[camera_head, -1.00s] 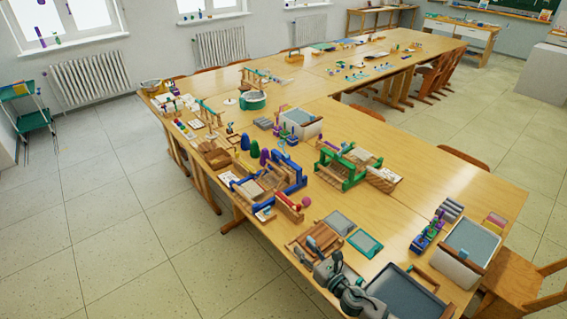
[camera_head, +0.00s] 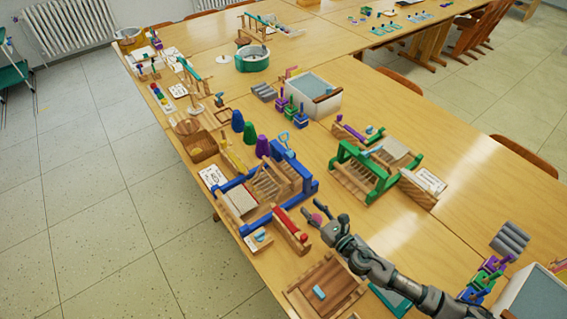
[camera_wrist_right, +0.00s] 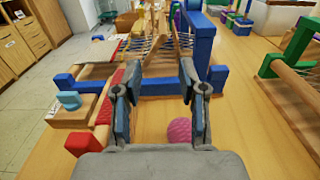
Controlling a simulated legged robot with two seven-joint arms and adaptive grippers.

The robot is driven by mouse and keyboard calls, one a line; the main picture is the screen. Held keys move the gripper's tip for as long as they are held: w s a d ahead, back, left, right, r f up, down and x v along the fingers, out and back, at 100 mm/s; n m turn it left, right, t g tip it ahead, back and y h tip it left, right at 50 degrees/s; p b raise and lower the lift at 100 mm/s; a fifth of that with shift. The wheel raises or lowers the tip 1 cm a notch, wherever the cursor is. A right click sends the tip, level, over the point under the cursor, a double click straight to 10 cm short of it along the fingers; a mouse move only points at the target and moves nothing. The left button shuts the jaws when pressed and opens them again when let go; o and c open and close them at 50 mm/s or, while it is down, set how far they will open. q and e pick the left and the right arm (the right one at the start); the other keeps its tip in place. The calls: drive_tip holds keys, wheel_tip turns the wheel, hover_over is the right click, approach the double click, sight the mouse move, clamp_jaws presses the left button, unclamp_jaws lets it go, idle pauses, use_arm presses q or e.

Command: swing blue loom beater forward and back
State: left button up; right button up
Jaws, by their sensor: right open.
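The blue loom (camera_head: 308,184) stands on the table in the middle of the head view, with a blue frame, wooden bars and pale threads. It also shows ahead in the wrist view (camera_wrist_right: 160,88), where a blue post (camera_wrist_right: 201,40) stands upright at its right. I cannot tell for sure which blue part is the beater. My right gripper (camera_head: 318,212) is just in front of the loom, to its lower right in the head view. In the wrist view the right gripper (camera_wrist_right: 157,78) is open, its fingers pointing at the loom with nothing between them. My left gripper is not in view.
A pink ball (camera_wrist_right: 180,130) lies below the right finger. A red-topped wooden block (camera_head: 291,230) sits close to the loom's near side. A green loom (camera_head: 375,170) stands to the right. A wooden tray (camera_head: 326,290) lies nearer. Table between looms is mostly clear.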

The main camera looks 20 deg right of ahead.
approach(282, 174)
drive_tip(key=w, duration=0.1)
drive_tip(key=x, duration=0.5)
drive_tip(key=f+x, duration=0.1)
drive_tip(key=x, duration=0.2)
drive_tip(key=shift+a+b, duration=0.3)
drive_tip(key=shift+b, duration=0.1)
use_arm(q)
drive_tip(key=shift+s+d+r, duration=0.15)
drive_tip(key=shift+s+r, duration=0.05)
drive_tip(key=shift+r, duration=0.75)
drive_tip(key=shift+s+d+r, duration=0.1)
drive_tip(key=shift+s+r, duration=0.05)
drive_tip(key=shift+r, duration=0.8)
use_arm(e)
drive_tip(key=shift+w+a, duration=0.15)
drive_tip(key=shift+w, duration=0.25)
clamp_jaws()
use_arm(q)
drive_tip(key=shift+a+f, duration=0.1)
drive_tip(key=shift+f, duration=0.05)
